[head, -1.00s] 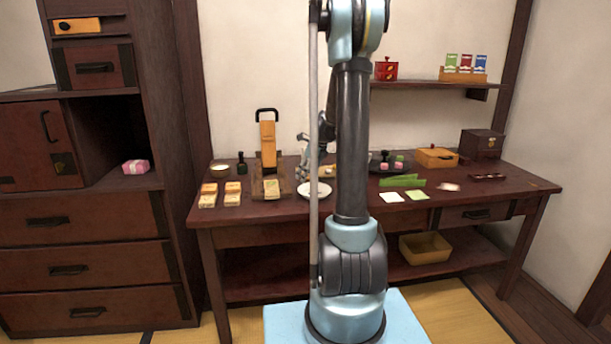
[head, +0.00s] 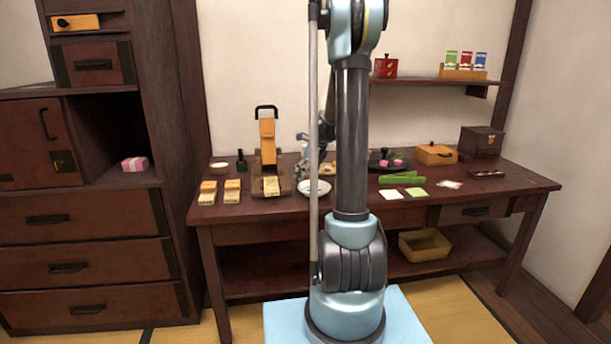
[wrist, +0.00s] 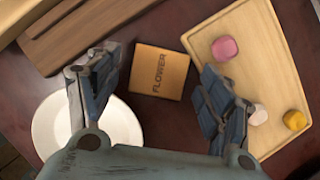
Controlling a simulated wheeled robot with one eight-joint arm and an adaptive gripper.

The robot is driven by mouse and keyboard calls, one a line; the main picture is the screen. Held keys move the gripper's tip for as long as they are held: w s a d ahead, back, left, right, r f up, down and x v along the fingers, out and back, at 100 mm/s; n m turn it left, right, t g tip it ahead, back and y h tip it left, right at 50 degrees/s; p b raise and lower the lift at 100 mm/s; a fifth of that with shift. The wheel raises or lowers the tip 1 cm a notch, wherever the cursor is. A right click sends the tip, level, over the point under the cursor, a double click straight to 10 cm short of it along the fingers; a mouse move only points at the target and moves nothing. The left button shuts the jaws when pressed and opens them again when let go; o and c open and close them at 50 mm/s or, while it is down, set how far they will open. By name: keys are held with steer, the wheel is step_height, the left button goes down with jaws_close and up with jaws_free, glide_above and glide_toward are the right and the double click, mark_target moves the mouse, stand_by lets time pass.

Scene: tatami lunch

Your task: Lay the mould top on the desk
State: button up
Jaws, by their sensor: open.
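A square tan wooden block marked FLOWER (wrist: 159,72), which looks like the mould top, shows flat over the dark desk (wrist: 150,117) in the wrist view. A white plate (wrist: 118,125) is to its left and a pale board (wrist: 262,35) with sweets to its right. My gripper (wrist: 157,62) is open, with one finger on each side of the block and a gap to it. The fingers do not grip it. In the head view my gripper (head: 306,148) is low over the desk behind the white plate (head: 314,187), partly hidden by my arm.
A wooden press-like stand (head: 267,150) with a black handle stands left of my gripper. Pale yellow blocks (head: 208,190) lie at the desk's left. A green strip (head: 402,178), paper squares (head: 391,194) and a wooden box (head: 436,154) are to the right.

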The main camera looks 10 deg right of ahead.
steer(key=shift+r, duration=0.6)
steer(key=v, duration=1.1)
steer(key=s+a+r+n, duration=0.1)
steer(key=s+a+n, duration=0.2)
steer(key=s+n, duration=0.7)
steer(key=s+f+n+h, duration=0.1)
steer(key=s+f+n, duration=0.3)
steer(key=s, duration=0.6)
steer(key=s+f+n+h, duration=0.1)
steer(key=s+f+n, duration=0.3)
steer(key=s+n, duration=0.3)
steer(key=s+f+n+g+h, duration=0.1)
steer(key=s+f+n, duration=0.3)
steer(key=s, duration=0.9)
steer(key=shift+s+a+f+n, duration=0.25)
steer(key=shift+a+f+n, duration=0.15)
steer(key=shift+n, duration=0.7)
